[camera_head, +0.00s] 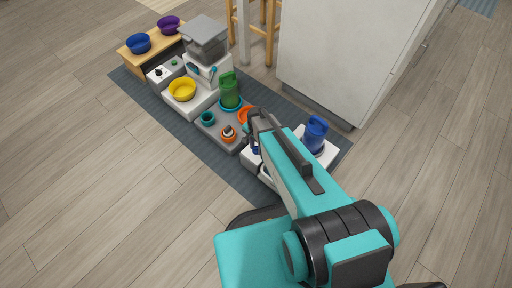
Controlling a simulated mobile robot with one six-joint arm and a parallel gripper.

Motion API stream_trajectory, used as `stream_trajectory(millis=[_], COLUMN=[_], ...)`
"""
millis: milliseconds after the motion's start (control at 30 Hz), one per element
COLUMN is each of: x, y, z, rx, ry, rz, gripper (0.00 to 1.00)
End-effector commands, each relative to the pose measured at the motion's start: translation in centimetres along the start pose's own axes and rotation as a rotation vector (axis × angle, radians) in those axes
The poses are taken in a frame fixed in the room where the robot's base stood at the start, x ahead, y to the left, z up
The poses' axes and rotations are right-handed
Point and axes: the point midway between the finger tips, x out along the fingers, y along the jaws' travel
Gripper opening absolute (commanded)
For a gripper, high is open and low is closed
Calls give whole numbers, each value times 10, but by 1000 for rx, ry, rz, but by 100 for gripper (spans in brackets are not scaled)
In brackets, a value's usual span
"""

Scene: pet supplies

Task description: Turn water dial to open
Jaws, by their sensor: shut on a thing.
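My gripper (251,132) is dark and reaches down over the white base (325,150) of the blue water dispenser. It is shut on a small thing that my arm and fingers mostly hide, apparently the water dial. I cannot tell how far the dial is turned. The blue water container (315,132) stands upright on the base, to the right of my gripper. My teal arm covers much of the base.
A grey tray (210,131) left of my gripper holds a green dispenser (229,92) and orange and teal bowls. Further back are a yellow bowl (182,89), a grey-topped feeder (203,40) and a wooden stand (133,60) with bowls. A white cabinet (345,50) stands behind.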

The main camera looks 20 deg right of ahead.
Motion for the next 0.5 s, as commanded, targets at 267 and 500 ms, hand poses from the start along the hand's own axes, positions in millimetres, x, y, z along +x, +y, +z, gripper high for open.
stream_trajectory(millis=[267, 500], x=[0, 0], y=[4, 2], z=[0, 0], rx=[2, 1], ry=[0, 0], rz=[9, 5], gripper=[9, 50])
